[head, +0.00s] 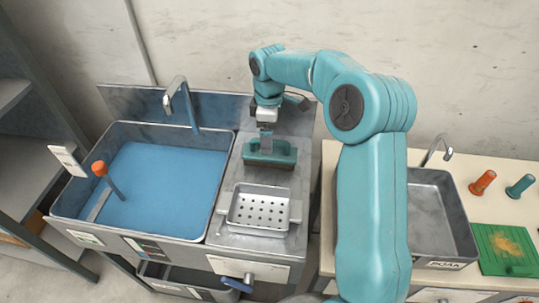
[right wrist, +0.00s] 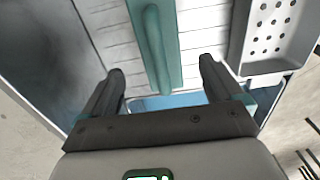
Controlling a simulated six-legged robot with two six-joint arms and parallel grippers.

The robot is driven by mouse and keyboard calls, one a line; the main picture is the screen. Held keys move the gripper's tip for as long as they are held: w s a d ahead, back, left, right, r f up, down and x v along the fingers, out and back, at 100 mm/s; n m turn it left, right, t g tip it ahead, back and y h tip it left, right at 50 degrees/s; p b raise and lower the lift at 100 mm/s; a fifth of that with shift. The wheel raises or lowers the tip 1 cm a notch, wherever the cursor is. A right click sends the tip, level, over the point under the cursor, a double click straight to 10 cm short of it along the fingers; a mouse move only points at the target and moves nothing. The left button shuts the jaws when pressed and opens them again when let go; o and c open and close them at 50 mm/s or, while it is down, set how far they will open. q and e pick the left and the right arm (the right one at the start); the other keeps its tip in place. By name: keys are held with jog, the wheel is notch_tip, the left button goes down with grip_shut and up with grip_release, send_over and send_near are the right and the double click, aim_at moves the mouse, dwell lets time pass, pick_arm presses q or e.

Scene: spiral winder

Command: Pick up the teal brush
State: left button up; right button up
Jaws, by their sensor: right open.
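The teal brush (head: 283,155) lies on the metal drainboard between the two sinks, with a raised bar handle along its top. In the right wrist view the brush (right wrist: 155,45) shows its long rounded handle running down the picture toward the gap between the fingers. My right gripper (head: 266,128) is above the brush, pointing down. In its wrist view the right gripper (right wrist: 161,68) is open and empty, with one finger on each side of the handle's line. Whether a finger touches the brush cannot be told. My left gripper is not in view.
A perforated metal tray (head: 262,209) sits in front of the brush. The blue-bottomed sink (head: 160,185) is to the left, with an orange-topped tool (head: 100,170) in it. On the right counter are a sink (head: 435,215), orange and teal handles (head: 520,187) and a green board (head: 505,262).

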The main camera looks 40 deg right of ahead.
jog(key=shift+s+a+f, duration=0.1)
jog(key=shift+s+f, duration=0.15)
jog(key=shift+f, duration=0.25)
jog(key=f, duration=0.5)
jog(key=shift+w+d+p, duration=0.2)
jog(key=shift+p, duration=0.1)
jog(key=shift+s, duration=0.1)
jog(key=shift+s+r, duration=0.1)
jog(key=shift+c, duration=0.3)
jog(key=c, duration=1.2)
